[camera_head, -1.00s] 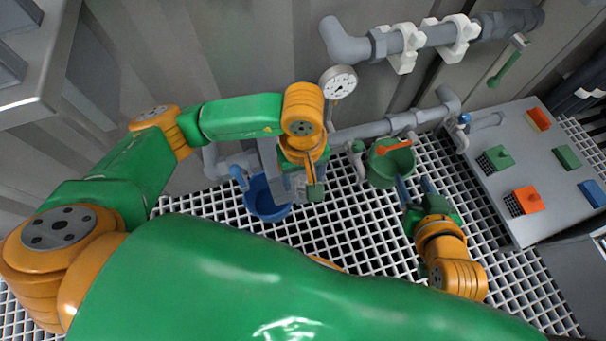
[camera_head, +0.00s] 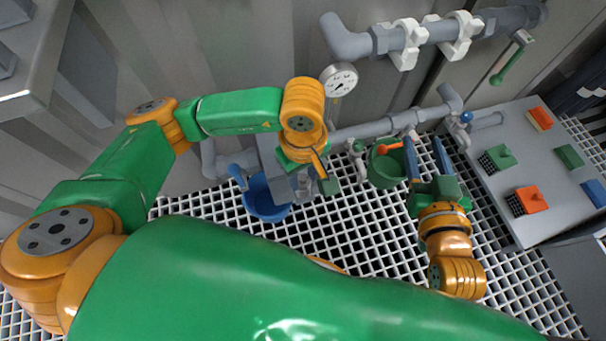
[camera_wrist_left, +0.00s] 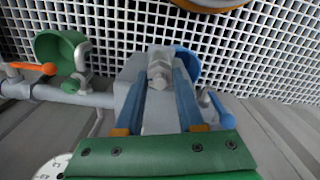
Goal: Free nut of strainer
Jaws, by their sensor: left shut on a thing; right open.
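The strainer is a grey body (camera_wrist_left: 132,72) on the pipe, with a light grey hex nut (camera_wrist_left: 160,72) on its face, seen in the left wrist view. My left gripper (camera_wrist_left: 160,80) is shut on the nut, one blue finger on each side of it. In the head view the nut and my left fingertips are mostly hidden below my left wrist. My right gripper (camera_head: 426,158) is open and empty, its two blue fingers wide apart, just right of the green bucket.
A blue bucket (camera_head: 262,204) stands below the strainer. A green bucket (camera_head: 385,172) with an orange-handled valve (camera_head: 388,147) above it is on the right. A pressure gauge (camera_head: 340,80) rises from the pipe. A grey table (camera_head: 490,205) with coloured blocks stands at right.

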